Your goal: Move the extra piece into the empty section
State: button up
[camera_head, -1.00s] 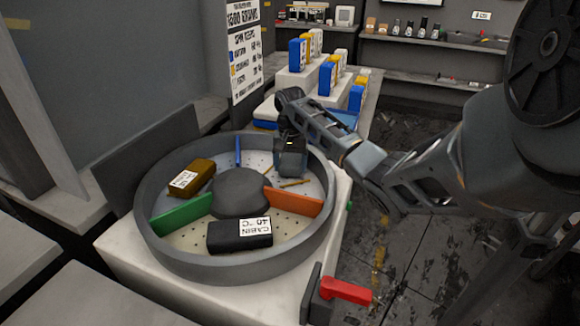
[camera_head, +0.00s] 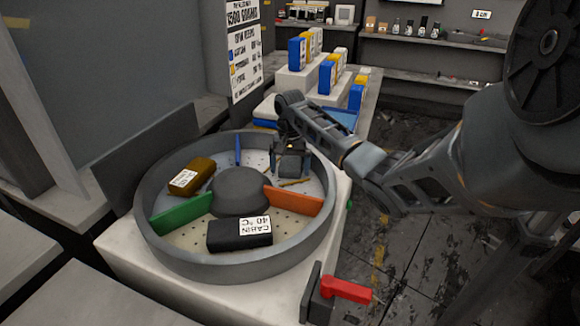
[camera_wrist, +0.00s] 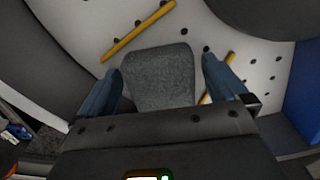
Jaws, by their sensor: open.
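A round grey tray (camera_head: 163,243) has a dark hub (camera_head: 239,190) and green (camera_head: 181,214), blue (camera_head: 238,151) and orange (camera_head: 294,200) dividers. A brown piece (camera_head: 191,177) with a white label lies between blue and green. A black piece (camera_head: 238,236) labelled "CABIN 40 °C" lies between green and orange. My gripper (camera_head: 291,166) is low over the section between blue and orange. In the wrist view its fingers (camera_wrist: 160,80) are open, one on each side of a rough grey block (camera_wrist: 158,75). Contact cannot be told. Thin yellow sticks (camera_wrist: 136,32) lie near the block.
A red-handled lever (camera_head: 345,290) stands at the counter's front right corner. Blue, white and yellow boxes (camera_head: 327,77) stand on stepped blocks behind the tray. A dark panel (camera_head: 146,153) stands beside the tray's left rim. Shelves line the back wall.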

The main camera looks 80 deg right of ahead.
aim_at(290, 166)
notch_tip(290, 166, up, 12)
jog(key=shift+r, duration=0.15)
dwell(0.3)
jog(key=shift+c, duration=0.2)
dwell(1.1)
